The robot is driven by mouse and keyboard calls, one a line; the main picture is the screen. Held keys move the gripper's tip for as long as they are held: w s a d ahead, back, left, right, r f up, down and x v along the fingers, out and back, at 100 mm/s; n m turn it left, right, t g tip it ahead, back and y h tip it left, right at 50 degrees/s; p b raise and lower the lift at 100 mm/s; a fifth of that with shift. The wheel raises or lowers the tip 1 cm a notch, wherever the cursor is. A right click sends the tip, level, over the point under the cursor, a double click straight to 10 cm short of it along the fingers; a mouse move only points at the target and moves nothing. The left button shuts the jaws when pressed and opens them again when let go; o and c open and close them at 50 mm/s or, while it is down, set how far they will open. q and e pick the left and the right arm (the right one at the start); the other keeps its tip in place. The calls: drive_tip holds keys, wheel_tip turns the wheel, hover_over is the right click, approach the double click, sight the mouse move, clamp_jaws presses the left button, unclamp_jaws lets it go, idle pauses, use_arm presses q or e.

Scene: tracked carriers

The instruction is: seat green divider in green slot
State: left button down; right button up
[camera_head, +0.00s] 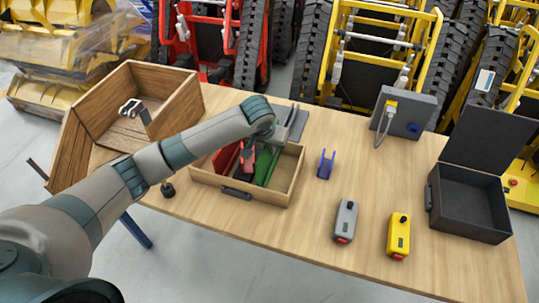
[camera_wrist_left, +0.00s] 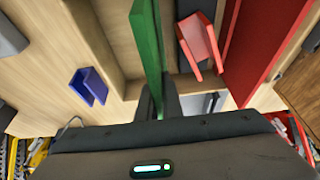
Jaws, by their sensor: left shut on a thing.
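My left gripper (camera_head: 282,128) is over the wooden tray (camera_head: 283,191) in the head view, with its fingers partly hidden by the arm. In the left wrist view, its dark fingers (camera_wrist_left: 157,103) are shut on the green divider (camera_wrist_left: 147,45), an upright thin panel. The green divider (camera_head: 268,168) also shows in the head view, reaching down into the tray. I cannot tell whether its lower edge touches the tray floor. The green slot cannot be made out. My right gripper is not in view.
A red divider (camera_wrist_left: 266,45) and a red U-shaped bracket (camera_wrist_left: 202,45) are beside the green divider in the tray. A blue bracket (camera_head: 325,164) stands right of the tray. Grey (camera_head: 346,218) and yellow (camera_head: 398,235) devices and an open black case (camera_head: 468,203) are farther right.

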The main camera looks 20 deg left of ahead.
sight(269, 156)
use_arm(q)
drive_tip(key=shift+f+p, duration=0.45)
drive_tip(key=shift+f, duration=1.4)
drive_tip(key=shift+f, duration=0.15)
drive_tip(key=c, duration=1.9)
unclamp_jaws()
